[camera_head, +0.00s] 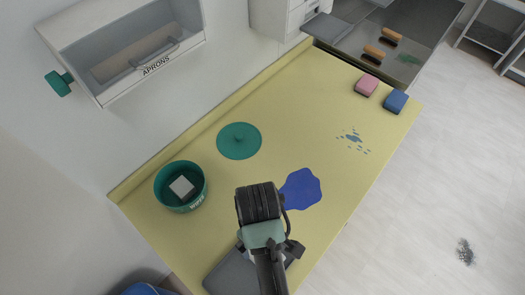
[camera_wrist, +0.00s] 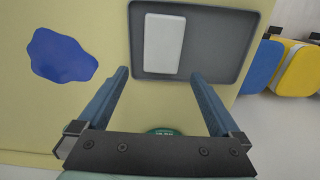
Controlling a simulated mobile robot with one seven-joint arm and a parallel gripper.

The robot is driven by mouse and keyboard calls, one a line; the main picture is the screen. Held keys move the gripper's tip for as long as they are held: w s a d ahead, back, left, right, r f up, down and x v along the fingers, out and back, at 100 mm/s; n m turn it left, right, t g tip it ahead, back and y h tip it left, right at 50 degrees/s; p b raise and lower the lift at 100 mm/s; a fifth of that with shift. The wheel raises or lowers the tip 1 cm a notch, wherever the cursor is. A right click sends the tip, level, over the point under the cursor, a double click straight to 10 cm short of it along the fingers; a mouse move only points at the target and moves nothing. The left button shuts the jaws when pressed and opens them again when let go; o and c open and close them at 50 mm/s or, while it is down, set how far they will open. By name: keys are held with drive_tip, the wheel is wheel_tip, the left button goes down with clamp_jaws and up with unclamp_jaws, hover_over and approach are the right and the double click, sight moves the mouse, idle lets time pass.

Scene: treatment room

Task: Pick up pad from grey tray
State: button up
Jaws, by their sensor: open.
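The grey tray (camera_wrist: 217,62) lies on the yellow counter, and the white rectangular pad (camera_wrist: 165,44) lies flat in it, left of the tray's middle in the wrist view. In the head view the tray (camera_head: 222,277) is at the near end of the counter, partly covered by my arm; I cannot make out the pad there. My gripper (camera_wrist: 160,74) is open and empty. Its two fingers point toward the tray, with the pad ahead between their lines and apart from them. In the head view the fingertips are hidden by my arm.
On the counter (camera_head: 245,105) are a green wipes tub (camera_head: 171,201) with a grey block inside, a green lid (camera_head: 239,141), a blue puddle (camera_head: 301,188), blue spots (camera_head: 352,138), a pink sponge (camera_head: 367,85) and a blue sponge (camera_head: 396,101). Blue and yellow bins (camera_wrist: 295,70) stand beyond the edge.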

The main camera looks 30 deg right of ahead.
wheel_tip(320, 180, down, 3)
drive_tip(key=shift+a+f+p, duration=0.2)
drive_tip(key=shift+f+p, duration=0.5)
drive_tip(key=shift+f, duration=1.95)
drive_tip(key=shift+c, duration=0.2)
drive_tip(key=c, duration=1.1)
